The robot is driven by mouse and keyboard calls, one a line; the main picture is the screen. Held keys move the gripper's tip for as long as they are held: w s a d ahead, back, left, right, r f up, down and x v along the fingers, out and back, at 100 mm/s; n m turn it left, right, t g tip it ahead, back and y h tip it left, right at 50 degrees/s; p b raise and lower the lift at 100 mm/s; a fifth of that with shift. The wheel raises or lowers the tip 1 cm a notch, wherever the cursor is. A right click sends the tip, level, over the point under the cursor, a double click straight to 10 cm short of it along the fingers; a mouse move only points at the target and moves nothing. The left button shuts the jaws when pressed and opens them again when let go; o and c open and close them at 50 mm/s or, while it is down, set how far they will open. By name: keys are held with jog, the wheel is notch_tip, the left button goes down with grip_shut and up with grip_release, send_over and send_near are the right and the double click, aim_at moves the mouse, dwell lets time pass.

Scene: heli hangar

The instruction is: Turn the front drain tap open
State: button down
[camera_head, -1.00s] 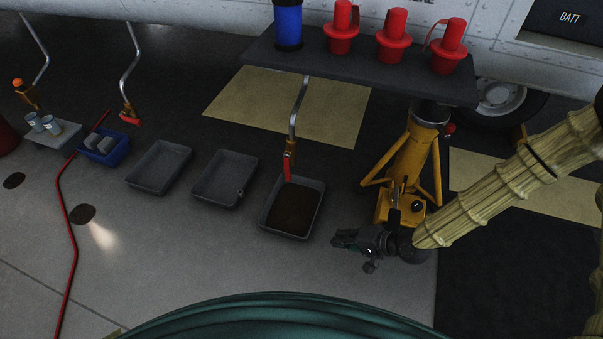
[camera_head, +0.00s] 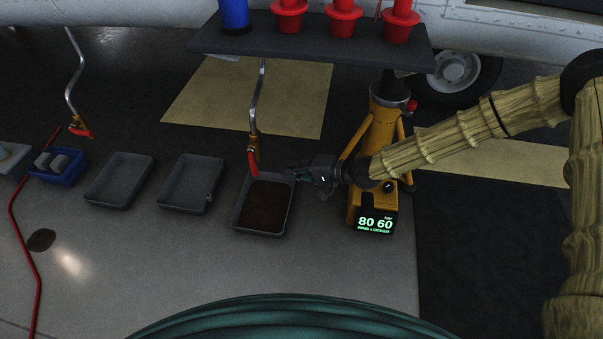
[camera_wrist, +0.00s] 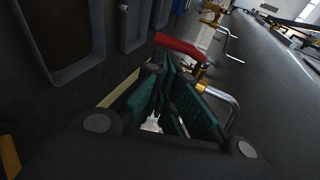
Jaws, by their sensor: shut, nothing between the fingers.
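A drain tap with a brass body and a red lever (camera_head: 253,162) hangs on a bent steel pipe (camera_head: 254,95) under the dark shelf. The lever points down in the head view, above a grey tray with dark brown contents (camera_head: 237,219). In the wrist view the red lever (camera_wrist: 180,46) and brass body (camera_wrist: 201,74) are just beyond my fingertips. My gripper (camera_head: 297,172) is shut and empty, right of the tap and above the tray's right edge, apart from the lever as far as I can tell. It also shows in the wrist view (camera_wrist: 165,85). Another red-handled tap (camera_head: 80,131) hangs farther left.
A yellow jack (camera_head: 376,140) with a lit display (camera_head: 374,224) stands right of the tray, close to my arm. The shelf (camera_head: 310,43) holds red caps and a blue cylinder above. Grey trays (camera_head: 190,183) and a blue bin (camera_head: 57,168) lie left. A red hose crosses the floor.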

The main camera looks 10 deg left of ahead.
aim_at(253, 163)
jog(key=r+b+x, duration=0.1)
jog(key=b+x, duration=0.3)
jog(key=x, duration=0.4)
jog(key=shift+a, duration=0.25)
jog(key=shift+r, duration=0.1)
jog(key=shift+a, duration=0.1)
jog(key=shift+w+a+f+p, duration=0.2)
jog(key=shift+a+p, duration=0.3)
jog(key=shift+p, duration=0.35)
jog(key=shift+a, duration=0.1)
jog(key=shift+s, duration=0.1)
